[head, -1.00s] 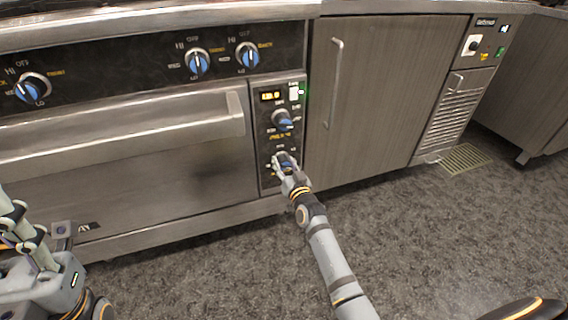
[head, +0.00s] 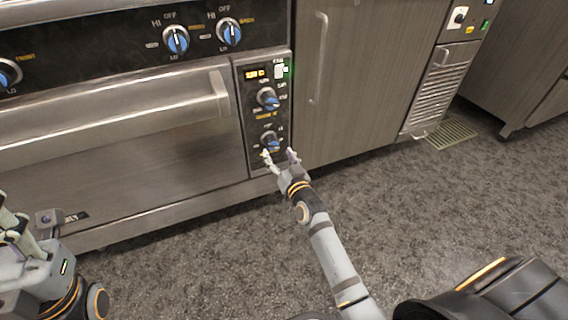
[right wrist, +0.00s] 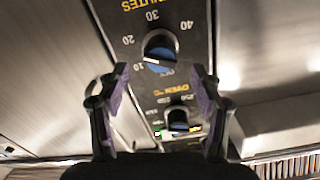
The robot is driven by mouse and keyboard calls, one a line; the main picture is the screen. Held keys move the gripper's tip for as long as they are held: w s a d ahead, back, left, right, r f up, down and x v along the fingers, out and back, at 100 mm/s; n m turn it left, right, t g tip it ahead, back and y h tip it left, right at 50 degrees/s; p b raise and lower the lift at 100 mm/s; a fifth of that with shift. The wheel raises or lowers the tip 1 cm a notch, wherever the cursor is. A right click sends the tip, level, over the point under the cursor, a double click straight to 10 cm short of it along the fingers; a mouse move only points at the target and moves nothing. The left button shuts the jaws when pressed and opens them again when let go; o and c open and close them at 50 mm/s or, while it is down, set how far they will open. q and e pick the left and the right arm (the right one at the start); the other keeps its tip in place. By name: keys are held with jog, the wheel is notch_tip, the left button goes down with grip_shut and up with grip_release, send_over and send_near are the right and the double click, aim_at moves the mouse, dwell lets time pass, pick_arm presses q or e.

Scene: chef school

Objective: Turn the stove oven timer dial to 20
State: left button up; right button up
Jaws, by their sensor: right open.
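The oven control panel (head: 240,92) holds two black-and-blue dials, one above the other. The lower one is the timer dial (head: 270,141). In the right wrist view the timer dial (right wrist: 160,50) appears upside down, with 10, 20, 30, 40 and "MINUTES" printed near it. I cannot tell for sure which number its pointer marks. My right gripper (head: 278,154) is open and empty just below and in front of the timer dial. Its fingers (right wrist: 160,76) stand apart on either side, clear of the dial. My left gripper (head: 18,228) is partly in view at the left edge, away from the panel.
The upper oven dial (head: 268,98) sits just above the timer dial. The oven door handle (head: 120,125) juts out to the left of the panel. A cabinet door (head: 365,80) with a vertical handle is to the right. The floor in front is clear.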

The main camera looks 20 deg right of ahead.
jog(key=s, duration=0.5)
jog(key=shift+s+d, duration=0.1)
jog(key=shift+s, duration=0.3)
